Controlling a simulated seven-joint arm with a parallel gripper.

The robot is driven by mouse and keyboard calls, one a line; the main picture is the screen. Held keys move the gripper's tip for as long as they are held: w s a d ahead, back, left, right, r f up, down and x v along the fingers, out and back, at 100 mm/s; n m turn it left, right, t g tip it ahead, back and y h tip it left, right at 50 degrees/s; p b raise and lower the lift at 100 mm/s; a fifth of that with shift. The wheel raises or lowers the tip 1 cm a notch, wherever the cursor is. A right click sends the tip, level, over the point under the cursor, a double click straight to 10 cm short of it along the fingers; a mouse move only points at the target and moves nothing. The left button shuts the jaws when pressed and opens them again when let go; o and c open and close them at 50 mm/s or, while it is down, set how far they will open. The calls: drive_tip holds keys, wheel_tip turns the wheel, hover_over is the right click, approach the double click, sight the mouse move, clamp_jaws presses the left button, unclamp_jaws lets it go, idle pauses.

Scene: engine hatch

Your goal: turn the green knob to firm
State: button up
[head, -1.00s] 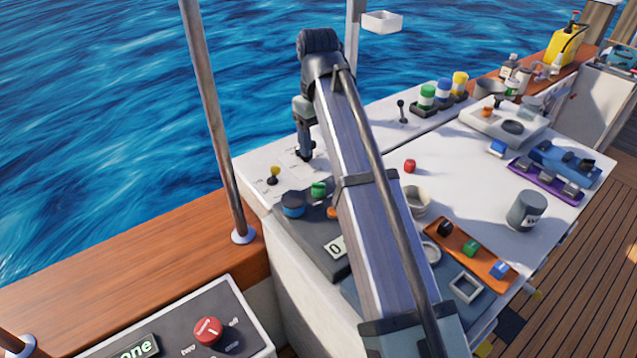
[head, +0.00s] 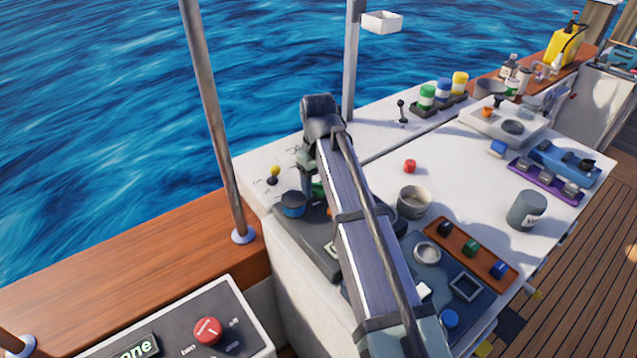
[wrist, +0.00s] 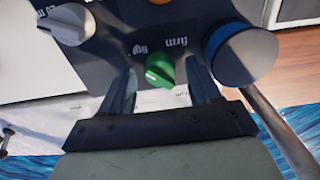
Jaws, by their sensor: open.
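The green knob (wrist: 159,70) sits on a dark panel (wrist: 120,45) in the wrist view, with a pale pointer mark on it. The words "firm" and "ligh…" are printed on the panel beside it; the second is partly cut off. My gripper (wrist: 165,82) is open, with one finger on either side of the green knob. Whether the fingers touch it cannot be told. In the head view only a bit of the green knob (head: 318,190) shows past my arm, and the fingers are mostly hidden.
A white knob (wrist: 68,23) is on the same panel. A yellow-tipped lever (head: 274,173) and a metal pole (head: 215,120) stand nearby.

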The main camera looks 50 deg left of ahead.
drive_tip(key=shift+f, duration=0.1)
drive_tip(key=shift+c, duration=0.3)
drive_tip(key=c, duration=1)
drive_tip(key=m, duration=0.4)
drive_tip(key=shift+m, duration=0.3)
drive_tip(key=m, duration=0.9)
drive_tip(key=shift+m, duration=2.1)
